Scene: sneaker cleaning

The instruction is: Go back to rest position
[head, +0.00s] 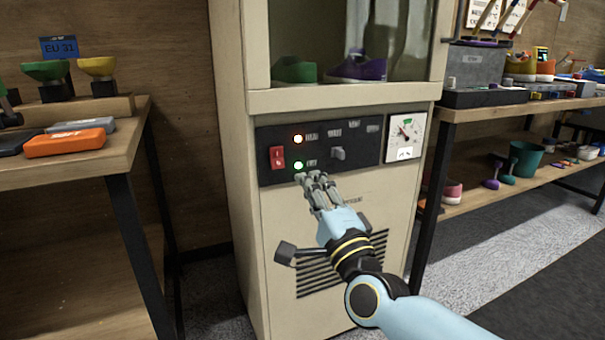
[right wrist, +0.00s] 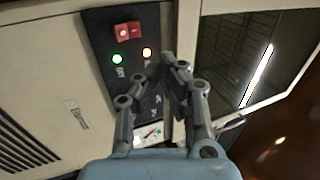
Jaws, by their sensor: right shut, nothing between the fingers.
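My right gripper (head: 308,179) is in front of the cream cabinet's black control panel (head: 352,143), with its fingertips just below the green light (head: 298,166). It is shut and empty. The red switch (head: 277,157) is at the panel's left end.
The cabinet (head: 312,100) has a glass window with a green shoe (head: 293,70) and a purple shoe (head: 360,67) behind it. A wooden table (head: 124,134) with an orange case (head: 64,143) stands at the left. A shelf bench (head: 470,113) stands at the right.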

